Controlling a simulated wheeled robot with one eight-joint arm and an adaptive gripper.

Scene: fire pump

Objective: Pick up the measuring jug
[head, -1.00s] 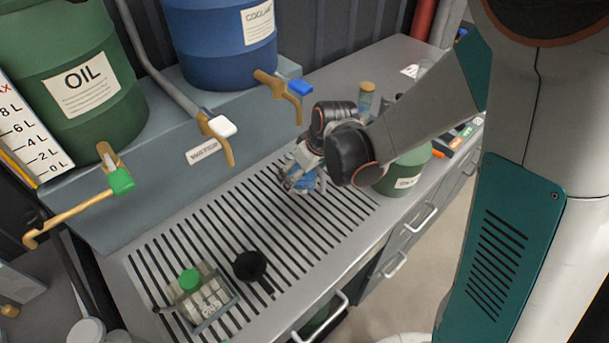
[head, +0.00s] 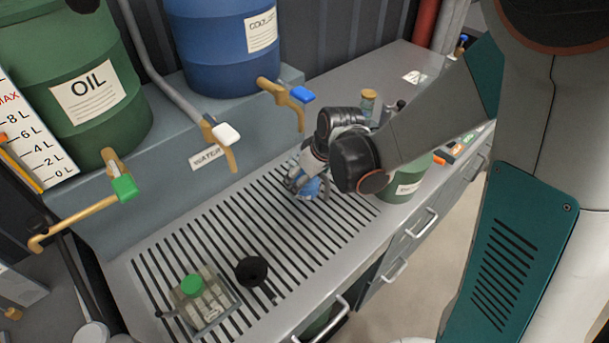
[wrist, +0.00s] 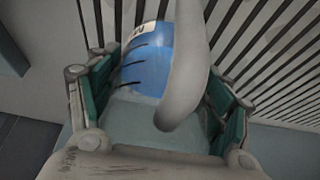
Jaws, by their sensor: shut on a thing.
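The measuring jug (wrist: 147,68) shows in the wrist view as a blue body with dark tick marks and a partly visible label. A pale grey curved handle crosses in front of it. My gripper (wrist: 165,95) has its teal-padded fingers on either side of the jug and is shut on it. In the head view, the jug (head: 313,188) is a small blue shape under my gripper (head: 306,181), at the far right part of the slotted drain grate. The wrist and fingers hide much of it. I cannot tell whether its base touches the grate.
The slotted grate (head: 235,222) has free room in its middle. A green-capped container (head: 203,303) and a black funnel-like item (head: 251,270) stand at its near end. Taps of the oil, water (head: 222,135) and coolant (head: 283,95) supplies overhang it. A green container (head: 408,180) is right of my wrist.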

